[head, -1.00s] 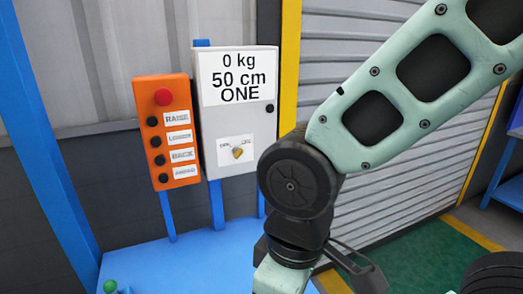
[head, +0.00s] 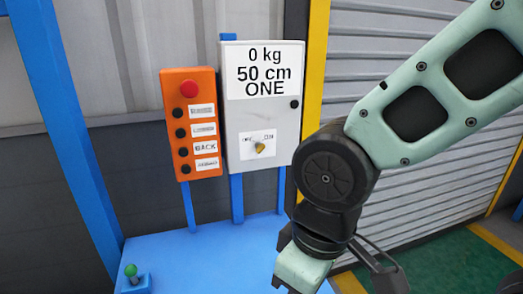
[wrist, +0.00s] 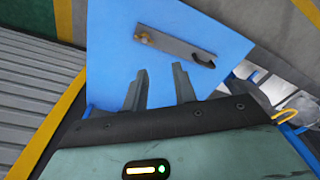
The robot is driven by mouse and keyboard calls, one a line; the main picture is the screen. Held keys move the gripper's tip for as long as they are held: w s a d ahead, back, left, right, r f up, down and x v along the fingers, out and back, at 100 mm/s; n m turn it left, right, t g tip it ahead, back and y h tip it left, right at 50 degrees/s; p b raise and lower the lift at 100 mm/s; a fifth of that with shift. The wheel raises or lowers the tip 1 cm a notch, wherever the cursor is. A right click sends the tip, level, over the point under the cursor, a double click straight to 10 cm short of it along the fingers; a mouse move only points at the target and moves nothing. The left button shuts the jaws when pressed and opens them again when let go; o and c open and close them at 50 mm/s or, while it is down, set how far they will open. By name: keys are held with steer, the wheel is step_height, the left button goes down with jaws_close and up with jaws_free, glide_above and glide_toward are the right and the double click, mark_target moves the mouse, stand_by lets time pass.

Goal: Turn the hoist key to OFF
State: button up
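The hoist key (head: 259,147) is a small brass-coloured knob on a white label plate low on the grey control box (head: 235,130). The label's small lettering is hard to read; the right side looks like ON. The box's display reads 0 kg, 50 cm, ONE. My arm is to the right of the box, apart from the key. In the wrist view my gripper (wrist: 160,88) points down over the blue table (wrist: 110,60), its two fingers apart with nothing between them. In the head view the fingertips are not clearly shown.
An orange button box (head: 190,124) with a red button and several black buttons is left of the grey box. A green-topped knob (head: 131,272) stands on the blue table. A grey metal bar (wrist: 175,44) lies on the table. A blue post (head: 65,130) rises at the left.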

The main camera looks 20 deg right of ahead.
steer(key=w+d+f+m+t+y+b, duration=0.15)
steer(key=w+m+t+b, duration=0.25)
steer(key=w, duration=0.5)
steer(key=w+d+r+m+t+y+b, duration=0.2)
steer(key=w+d+r+m+t+b, duration=0.65)
steer(key=w, duration=0.45)
steer(key=t+b, duration=0.1)
steer(key=b, duration=0.1)
glide_toward(260, 148)
steer(key=x, duration=0.8)
steer(key=shift+w+m, duration=0.2)
steer(key=shift+m, duration=0.15)
steer(key=shift+d+f, duration=0.1)
steer(key=shift+f, duration=0.05)
jaws_close()
